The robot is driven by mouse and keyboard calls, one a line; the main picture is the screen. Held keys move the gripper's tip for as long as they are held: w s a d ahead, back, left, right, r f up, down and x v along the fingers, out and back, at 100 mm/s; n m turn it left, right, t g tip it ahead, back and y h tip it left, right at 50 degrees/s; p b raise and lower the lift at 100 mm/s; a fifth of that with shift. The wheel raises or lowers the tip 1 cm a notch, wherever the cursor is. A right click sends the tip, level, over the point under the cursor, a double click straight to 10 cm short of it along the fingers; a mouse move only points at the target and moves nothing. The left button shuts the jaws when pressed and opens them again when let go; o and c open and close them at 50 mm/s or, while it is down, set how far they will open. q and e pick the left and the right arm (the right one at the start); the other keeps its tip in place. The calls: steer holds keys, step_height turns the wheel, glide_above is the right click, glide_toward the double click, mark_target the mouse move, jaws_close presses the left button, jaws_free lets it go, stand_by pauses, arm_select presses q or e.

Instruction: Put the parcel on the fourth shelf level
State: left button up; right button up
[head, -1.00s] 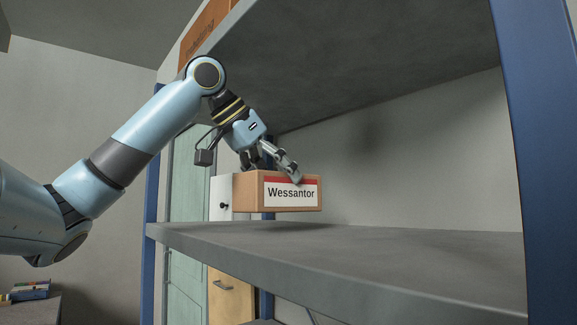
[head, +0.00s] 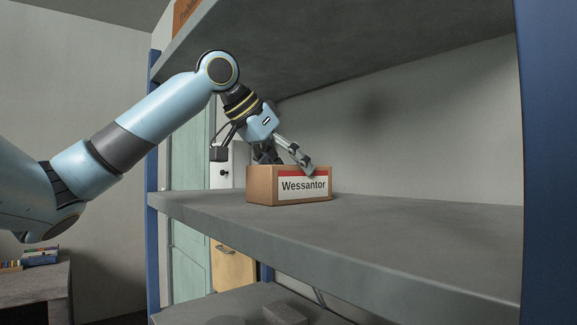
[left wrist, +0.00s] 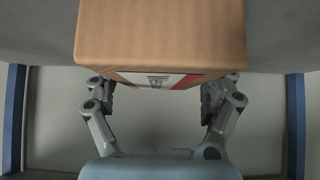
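The parcel (head: 262,187) is a brown box with a white and red label reading "Wessantor". It sits upright at the inner part of a grey shelf board (head: 400,225), and I see no clear gap beneath it. My left gripper (head: 290,164) reaches down from above, with one finger against the label's upper edge; the other finger is mostly hidden behind the box. In the left wrist view the parcel (left wrist: 160,35) fills the upper middle, with the fingers of my left gripper (left wrist: 160,92) on both its sides. My right gripper is not in view.
Another shelf board (head: 340,60) spans overhead. Blue uprights (head: 548,160) stand at both ends. The board is clear right of the parcel. A lower board (head: 180,313) carries a grey block (head: 285,314). Books (head: 40,257) lie on a bench at far left.

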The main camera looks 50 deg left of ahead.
arm_select(q)
steer(key=shift+o, duration=1.1)
steer(key=shift+r, duration=0.2)
steer(key=b+v, duration=0.2)
steer(key=v, duration=0.2)
steer(key=shift+s+a, duration=0.1)
steer(key=shift+s, duration=0.05)
steer(key=shift+b+v, duration=0.45)
steer(key=shift+v, duration=3.45)
